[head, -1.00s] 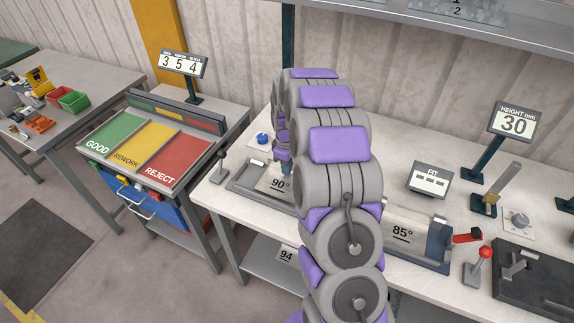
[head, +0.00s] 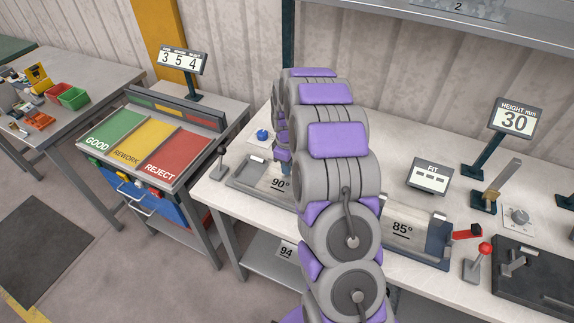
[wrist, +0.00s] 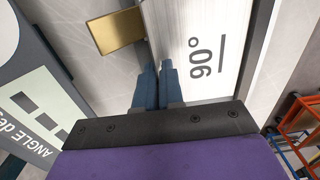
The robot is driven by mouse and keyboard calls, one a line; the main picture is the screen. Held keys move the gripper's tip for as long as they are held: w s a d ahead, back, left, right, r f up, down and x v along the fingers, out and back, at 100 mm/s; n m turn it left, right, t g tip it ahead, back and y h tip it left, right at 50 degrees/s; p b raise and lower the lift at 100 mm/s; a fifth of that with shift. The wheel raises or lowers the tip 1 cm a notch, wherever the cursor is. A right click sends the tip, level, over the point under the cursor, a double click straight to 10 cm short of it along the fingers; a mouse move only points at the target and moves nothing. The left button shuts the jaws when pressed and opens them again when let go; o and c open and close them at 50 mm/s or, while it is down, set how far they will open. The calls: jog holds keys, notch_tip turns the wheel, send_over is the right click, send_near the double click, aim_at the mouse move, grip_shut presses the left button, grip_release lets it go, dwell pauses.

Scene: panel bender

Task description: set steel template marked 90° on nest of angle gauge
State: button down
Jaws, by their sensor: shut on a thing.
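The steel template marked 90° (head: 279,183) shows on the bench left of my arm in the head view, partly hidden by the arm. In the wrist view its bright face (wrist: 207,50) fills the top right of centre. My gripper (wrist: 152,72) is shut on the near edge of this template, its two blue fingers close together. The head view hides the gripper behind the arm. A brass block (wrist: 117,32) stands left of the template's edge; I cannot tell if they touch. An angle display (wrist: 38,110) shows at the left of the wrist view. The gauge's nest cannot be made out clearly.
A template marked 85° (head: 402,228) rests in a holder right of my arm. A red-knobbed lever (head: 484,250), a FIT display (head: 428,177) and a height display (head: 513,121) stand further right. The GOOD/REWORK/REJECT stand (head: 147,141) is left of the bench.

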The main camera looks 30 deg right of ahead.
jog(key=c, duration=1.2)
grip_release()
jog(key=shift+r, duration=0.1)
notch_tip(320, 180, up, 17)
jog(key=p, duration=0.3)
jog(key=shift+w+d, duration=0.1)
jog(key=shift+r, duration=0.1)
